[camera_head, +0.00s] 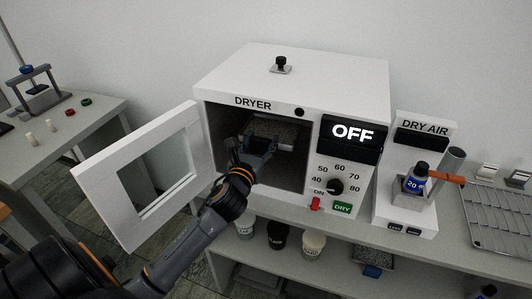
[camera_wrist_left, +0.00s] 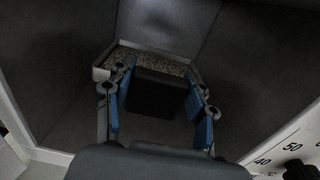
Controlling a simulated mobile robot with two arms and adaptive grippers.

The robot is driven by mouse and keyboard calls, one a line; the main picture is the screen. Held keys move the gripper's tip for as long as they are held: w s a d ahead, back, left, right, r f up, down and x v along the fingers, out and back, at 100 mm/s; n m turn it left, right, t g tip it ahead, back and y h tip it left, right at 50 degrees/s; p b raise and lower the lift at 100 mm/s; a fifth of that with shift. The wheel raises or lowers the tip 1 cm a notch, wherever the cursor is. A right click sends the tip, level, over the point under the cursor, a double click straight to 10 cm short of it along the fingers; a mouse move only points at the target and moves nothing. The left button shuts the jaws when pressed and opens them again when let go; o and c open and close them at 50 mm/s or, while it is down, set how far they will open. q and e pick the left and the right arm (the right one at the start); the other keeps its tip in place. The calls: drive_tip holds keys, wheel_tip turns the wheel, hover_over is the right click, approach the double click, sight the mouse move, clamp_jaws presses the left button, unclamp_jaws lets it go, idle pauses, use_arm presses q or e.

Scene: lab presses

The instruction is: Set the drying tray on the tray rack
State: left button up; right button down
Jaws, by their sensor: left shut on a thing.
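The drying tray (camera_head: 282,128) is inside the open dryer (camera_head: 290,75), a shallow tray with speckled grey contents. In the left wrist view the tray (camera_wrist_left: 152,58) shows beyond a dark block-like handle (camera_wrist_left: 157,92). My left gripper (camera_head: 257,150) reaches into the dryer chamber, and its blue-padded fingers (camera_wrist_left: 157,98) are shut on either side of the handle. Part of the tray is hidden by the gripper and handle. The tray rack (camera_head: 498,215), a metal wire rack, is at the far right of the bench. My right gripper is not in view.
The dryer door (camera_head: 108,192) stands open to the left of my arm. The dryer display reads OFF. Several cups (camera_head: 277,236) are under the bench.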

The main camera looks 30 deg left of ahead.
sight(269, 131)
use_arm(q)
drive_tip(key=w+f, duration=0.2)
drive_tip(key=w+a+f, duration=0.1)
drive_tip(key=f, duration=0.1)
drive_tip(key=shift+w+a+f+b, duration=0.15)
drive_tip(key=shift+w+f+b, duration=0.15)
drive_tip(key=shift+w+f, duration=0.1)
drive_tip(key=shift+w+a+f, duration=0.1)
drive_tip(key=shift+w+f, duration=0.05)
drive_tip(key=shift+f, duration=0.4)
drive_tip(key=shift+w+f, duration=0.15)
drive_tip(key=shift+f, duration=1.05)
drive_tip(key=shift+f, duration=0.3)
drive_tip(key=o, duration=1.3)
